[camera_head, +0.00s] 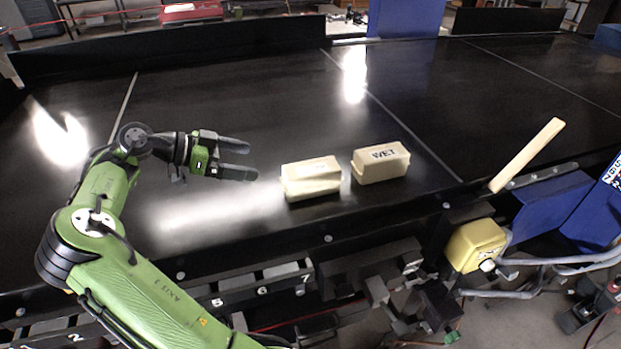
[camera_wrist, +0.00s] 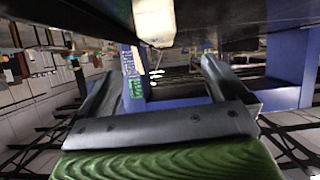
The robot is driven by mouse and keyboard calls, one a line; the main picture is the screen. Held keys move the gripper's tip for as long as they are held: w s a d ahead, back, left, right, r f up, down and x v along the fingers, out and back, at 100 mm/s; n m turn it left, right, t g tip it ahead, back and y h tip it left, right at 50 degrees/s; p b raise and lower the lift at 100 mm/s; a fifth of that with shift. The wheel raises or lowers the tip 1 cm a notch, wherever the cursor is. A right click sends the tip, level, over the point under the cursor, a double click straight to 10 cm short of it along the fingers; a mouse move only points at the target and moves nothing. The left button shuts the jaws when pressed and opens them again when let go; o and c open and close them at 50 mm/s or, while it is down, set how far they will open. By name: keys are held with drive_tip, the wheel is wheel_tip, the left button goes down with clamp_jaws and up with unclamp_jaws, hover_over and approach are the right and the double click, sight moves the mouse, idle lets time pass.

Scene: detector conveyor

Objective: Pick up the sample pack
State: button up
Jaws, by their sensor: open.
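Two cream, block-shaped packs lie on the black conveyor. The nearer-left pack (camera_head: 312,180) shows no readable label from here. The other pack (camera_head: 381,163) is just to its right, a small gap apart, and has "WET" in dark letters on top. My gripper (camera_head: 250,160) is open and empty, left of both packs, its fingers pointing right towards them. In the wrist view my gripper's two fingers (camera_wrist: 160,64) stand wide apart with nothing between them. A cream block (camera_wrist: 155,20) shows at the top of that view, beyond the fingertips; I cannot tell which pack it is.
The black conveyor (camera_head: 240,105) is clear around the packs, with a raised black wall (camera_head: 170,45) along its far side. A cream bar (camera_head: 527,155) slants up at the right edge, above a yellow box (camera_head: 474,245) and blue frame parts. Numbered fittings line the front edge.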

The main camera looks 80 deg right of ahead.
sight(308, 168)
drive_tip(key=shift+m+g, duration=0.3)
drive_tip(key=x, duration=1.5)
drive_tip(key=shift+s+r, duration=0.1)
drive_tip(key=shift+s, duration=0.15)
drive_tip(key=shift+s+d, duration=0.15)
drive_tip(key=shift+d, duration=0.1)
drive_tip(key=shift+a, duration=0.1)
drive_tip(key=shift+c, duration=1.4)
drive_tip(key=c, duration=1.2)
wheel_tip(308, 168, up, 10)
drive_tip(key=shift+f, duration=0.1)
drive_tip(key=shift+c, duration=0.2)
